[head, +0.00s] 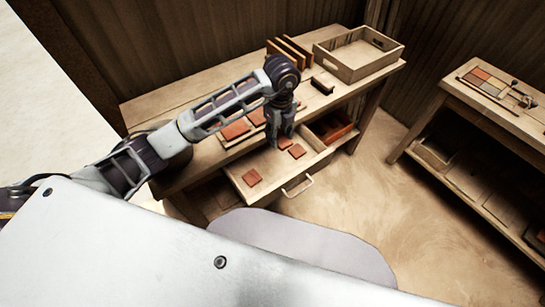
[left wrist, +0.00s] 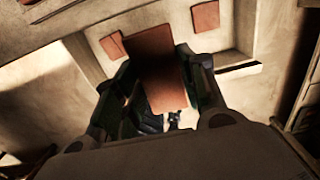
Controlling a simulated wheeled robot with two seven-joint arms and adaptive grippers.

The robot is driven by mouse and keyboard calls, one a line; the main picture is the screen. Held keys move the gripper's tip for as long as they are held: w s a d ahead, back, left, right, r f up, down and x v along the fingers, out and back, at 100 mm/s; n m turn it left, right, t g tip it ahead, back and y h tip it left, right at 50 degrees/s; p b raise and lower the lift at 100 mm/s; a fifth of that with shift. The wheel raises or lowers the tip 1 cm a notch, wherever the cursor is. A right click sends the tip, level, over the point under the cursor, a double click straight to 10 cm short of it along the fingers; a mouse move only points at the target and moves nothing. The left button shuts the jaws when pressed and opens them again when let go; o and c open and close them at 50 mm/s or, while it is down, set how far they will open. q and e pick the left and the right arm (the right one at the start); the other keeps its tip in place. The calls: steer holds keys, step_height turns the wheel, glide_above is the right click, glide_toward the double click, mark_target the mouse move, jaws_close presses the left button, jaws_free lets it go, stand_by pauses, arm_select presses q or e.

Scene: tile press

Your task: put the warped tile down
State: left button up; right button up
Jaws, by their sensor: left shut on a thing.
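My left gripper (head: 281,138) hangs low over the pull-out drawer at the front of the workbench. In the left wrist view its fingers (left wrist: 158,65) are shut on a reddish-brown tile (left wrist: 153,85), which sits between them. In the head view this tile (head: 285,143) shows just by the fingertips. I cannot tell whether it touches the surface below, and its warp is not visible. Two similar tiles lie apart on the drawer's light top (head: 268,190), one at its front left (head: 252,177) and one just right of the gripper (head: 297,151). My right gripper is out of view.
A wooden tray (head: 392,52) and upright dark slats (head: 290,47) stand on the bench's back. More tiles (head: 235,129) lie beneath my left arm. A box section with reddish pieces (head: 332,127) is right of the drawer top. A second bench (head: 480,107) stands at right.

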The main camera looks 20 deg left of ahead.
arm_select(q)
steer(key=shift+d, duration=0.1)
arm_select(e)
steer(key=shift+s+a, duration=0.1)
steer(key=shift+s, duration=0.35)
arm_select(q)
steer(key=shift+f, duration=0.1)
